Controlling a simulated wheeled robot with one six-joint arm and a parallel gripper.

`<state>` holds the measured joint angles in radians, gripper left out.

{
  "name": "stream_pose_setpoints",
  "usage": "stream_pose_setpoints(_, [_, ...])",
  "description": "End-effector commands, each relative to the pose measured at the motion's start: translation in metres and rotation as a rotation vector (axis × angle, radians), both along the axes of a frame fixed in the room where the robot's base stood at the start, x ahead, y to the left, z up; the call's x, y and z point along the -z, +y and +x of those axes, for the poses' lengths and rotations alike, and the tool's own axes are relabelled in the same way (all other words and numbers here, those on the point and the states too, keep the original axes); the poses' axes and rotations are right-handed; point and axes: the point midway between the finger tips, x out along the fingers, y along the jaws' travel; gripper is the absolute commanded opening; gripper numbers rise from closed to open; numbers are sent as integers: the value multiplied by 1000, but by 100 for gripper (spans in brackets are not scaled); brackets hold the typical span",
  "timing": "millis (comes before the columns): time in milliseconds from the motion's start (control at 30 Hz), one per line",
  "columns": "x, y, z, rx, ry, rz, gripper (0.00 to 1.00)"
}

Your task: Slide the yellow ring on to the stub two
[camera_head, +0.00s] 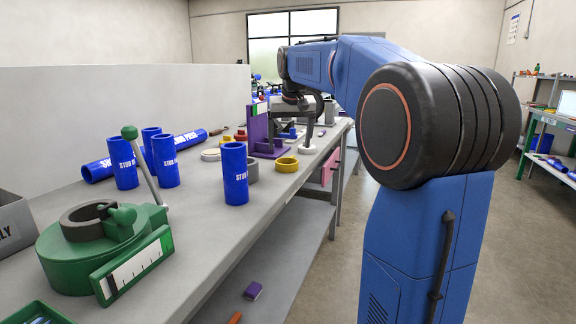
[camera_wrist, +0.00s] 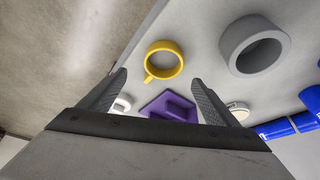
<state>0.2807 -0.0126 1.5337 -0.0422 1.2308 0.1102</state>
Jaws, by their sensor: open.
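The yellow ring (camera_head: 287,164) lies flat on the grey bench near its front edge. In the wrist view the yellow ring (camera_wrist: 178,68) shows a small tab and an empty middle. My gripper (camera_wrist: 160,78) is open and empty, its fingers above the bench and apart from the ring. In the head view my gripper (camera_head: 309,132) is farther along the bench than the ring. Several blue stubs stand on the bench, one nearest (camera_head: 235,175) and others at left (camera_head: 122,165). Their printing is too small to tell which is stub two.
A grey ring (camera_wrist: 228,42) sits beside the yellow one. A purple stand (camera_head: 258,128) is behind it and a white ring (camera_head: 307,149) beyond. A green clamp fixture (camera_head: 72,260) fills the near left. A blue pipe (camera_head: 97,171) lies at the back. Bare bench lies in front of the stubs.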

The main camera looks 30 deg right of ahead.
Motion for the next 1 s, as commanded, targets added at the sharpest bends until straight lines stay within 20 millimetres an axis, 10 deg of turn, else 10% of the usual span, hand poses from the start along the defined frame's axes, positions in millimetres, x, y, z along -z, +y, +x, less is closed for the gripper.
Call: stream_pose_setpoints(1000, [66, -2, 20, 0, -1, 0, 76])
